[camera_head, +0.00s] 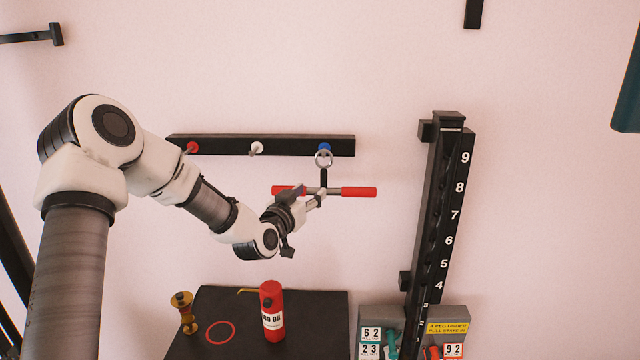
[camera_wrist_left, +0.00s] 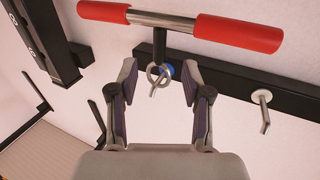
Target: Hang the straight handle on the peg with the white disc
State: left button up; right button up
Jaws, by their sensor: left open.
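The straight handle (camera_head: 358,192) has red grips on a metal bar, with a black stem and a metal ring. It hangs level below the peg with the blue disc (camera_head: 324,147), its ring at that peg. The peg with the white disc (camera_head: 257,148) is bare, to its left on the rail. My left gripper (camera_head: 312,196) is open at the handle, covering part of the bar. In the left wrist view the handle (camera_wrist_left: 235,33) lies beyond the open fingers (camera_wrist_left: 158,75), with the ring between them in the picture. The white-disc peg (camera_wrist_left: 262,97) is at right. My right gripper is not in view.
The black rail (camera_head: 225,145) also has a bare red-disc peg (camera_head: 191,147). A dark table (camera_head: 305,335) below holds a red can (camera_head: 271,310) and a brass-coloured object (camera_head: 184,312). A numbered black column (camera_head: 440,220) stands right of the handle. The wall between them is clear.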

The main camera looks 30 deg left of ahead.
aim_at(322, 180)
pick_arm(q)
jog(key=w, duration=0.2)
jog(key=w+b, duration=0.1)
jog(key=w, duration=0.1)
jog(key=w+a, duration=0.1)
jog(key=w, duration=0.2)
jog(key=shift+f+b, duration=0.1)
jog(key=shift+b, duration=0.3)
jog(key=shift+w+a, duration=0.15)
jog(key=shift+w, duration=0.7)
jog(key=shift+s+b, duration=0.1)
jog(key=shift+b, duration=0.2)
grip_shut()
jog(key=shift+r, duration=0.25)
